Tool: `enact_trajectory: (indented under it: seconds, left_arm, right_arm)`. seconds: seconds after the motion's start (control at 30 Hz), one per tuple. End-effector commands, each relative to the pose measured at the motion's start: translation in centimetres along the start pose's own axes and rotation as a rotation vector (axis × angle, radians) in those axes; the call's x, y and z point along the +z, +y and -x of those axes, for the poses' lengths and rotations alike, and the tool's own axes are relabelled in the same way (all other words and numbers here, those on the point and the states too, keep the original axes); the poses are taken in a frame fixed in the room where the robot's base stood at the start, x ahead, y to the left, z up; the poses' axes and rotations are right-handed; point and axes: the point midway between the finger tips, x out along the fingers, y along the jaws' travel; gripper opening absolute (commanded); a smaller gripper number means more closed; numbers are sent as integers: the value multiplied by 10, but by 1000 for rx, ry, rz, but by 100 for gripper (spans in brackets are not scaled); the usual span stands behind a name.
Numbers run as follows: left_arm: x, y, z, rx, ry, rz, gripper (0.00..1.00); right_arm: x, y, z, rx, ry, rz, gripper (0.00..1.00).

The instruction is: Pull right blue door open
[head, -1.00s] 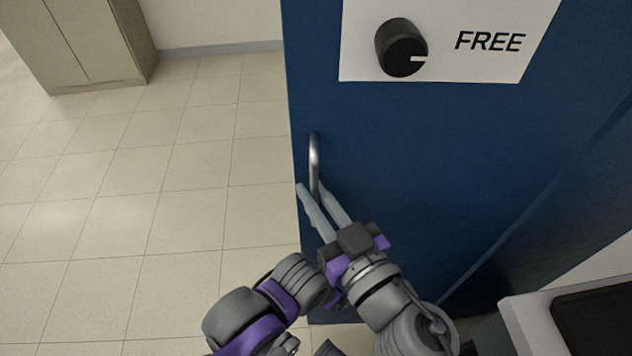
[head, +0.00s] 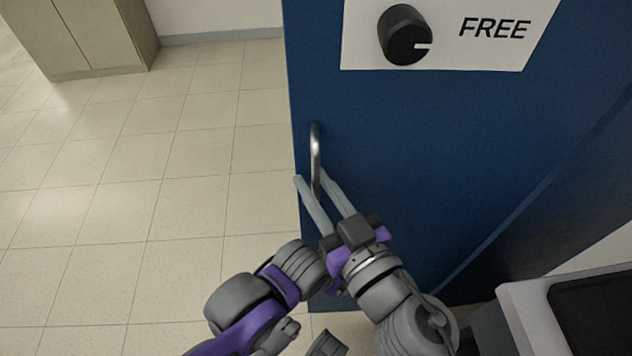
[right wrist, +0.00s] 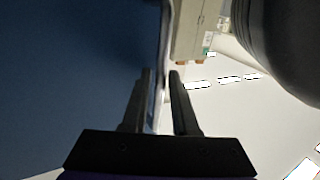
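The blue door (head: 430,160) fills the right half of the head view, its free edge at the left with floor visible past it. A curved metal handle (head: 316,150) stands upright near that edge. My right gripper (head: 312,175) is at the lower part of the handle, its two pale fingers apart on either side of it. In the right wrist view the fingers (right wrist: 161,76) also stand apart, beside the dark blue door face (right wrist: 70,80). Whether a finger touches the handle is unclear. My left gripper is not in view.
A white panel with a black knob (head: 405,35) and the word FREE is on the door. A beige cabinet (head: 90,35) stands far left by the wall. Tiled floor (head: 150,180) left of the door is clear. A white-edged dark-topped unit (head: 525,310) is at lower right.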

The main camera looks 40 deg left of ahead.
Motion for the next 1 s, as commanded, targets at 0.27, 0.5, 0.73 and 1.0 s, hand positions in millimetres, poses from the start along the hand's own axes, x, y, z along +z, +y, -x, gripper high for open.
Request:
enact_trajectory:
  seconds: [0.27, 0.5, 0.73, 1.0]
  left_arm:
    - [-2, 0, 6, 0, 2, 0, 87]
    - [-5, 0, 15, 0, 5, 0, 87]
    - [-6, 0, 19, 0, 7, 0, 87]
    - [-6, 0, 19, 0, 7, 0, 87]
  right_arm:
    - [-1, 0, 31, 4, -1, 2, 27]
    - [-1, 1, 76, 6, -1, 2, 27]
    - [0, 1, 102, 4, 0, 1, 27]
    - [0, 0, 108, 0, 0, 0, 27]
